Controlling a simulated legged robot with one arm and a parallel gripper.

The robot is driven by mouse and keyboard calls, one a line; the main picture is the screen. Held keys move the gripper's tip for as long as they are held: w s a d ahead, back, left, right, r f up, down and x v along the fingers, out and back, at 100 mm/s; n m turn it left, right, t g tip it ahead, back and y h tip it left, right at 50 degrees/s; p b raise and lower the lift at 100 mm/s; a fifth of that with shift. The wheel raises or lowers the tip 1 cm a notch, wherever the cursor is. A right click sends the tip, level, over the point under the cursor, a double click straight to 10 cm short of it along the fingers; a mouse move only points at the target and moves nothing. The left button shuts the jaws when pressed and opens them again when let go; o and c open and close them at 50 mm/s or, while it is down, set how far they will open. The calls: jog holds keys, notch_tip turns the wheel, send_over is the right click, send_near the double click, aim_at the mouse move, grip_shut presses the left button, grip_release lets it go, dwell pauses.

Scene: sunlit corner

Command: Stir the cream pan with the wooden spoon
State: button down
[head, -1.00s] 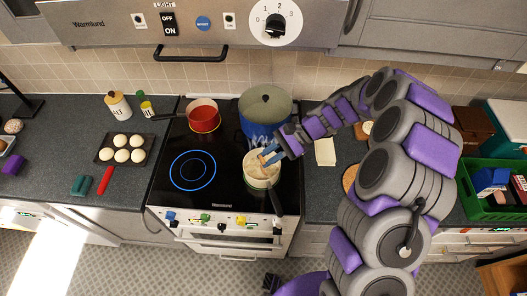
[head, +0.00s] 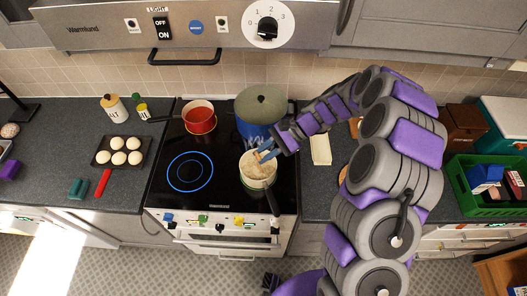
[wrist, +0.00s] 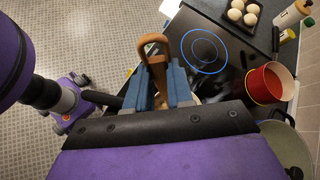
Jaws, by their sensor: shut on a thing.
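The cream pan (head: 251,181) sits on the right front of the black stove top, its dark handle pointing toward the front. Pale contents (head: 255,166) show inside it. My gripper (head: 268,154) is over the pan's rim. In the wrist view my gripper (wrist: 162,84) has its blue fingers shut on the wooden spoon (wrist: 152,46), whose brown looped end sticks up between them. The spoon's lower end is hidden by the gripper in the wrist view, and I cannot clearly make it out in the head view.
A blue pot with a grey lid (head: 264,103) stands right behind the cream pan. A red pan (head: 199,118) is at the back left of the stove top (head: 215,180). The left front burner is bare.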

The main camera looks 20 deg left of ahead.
jog(key=shift+r, duration=0.1)
jog(key=s+r+p, duration=0.3)
jog(key=r, duration=0.4)
jog(key=shift+d+r, duration=0.15)
dwell(0.5)
dwell(0.7)
notch_tip(320, 180, up, 5)
jog(key=p, duration=0.3)
dwell(0.7)
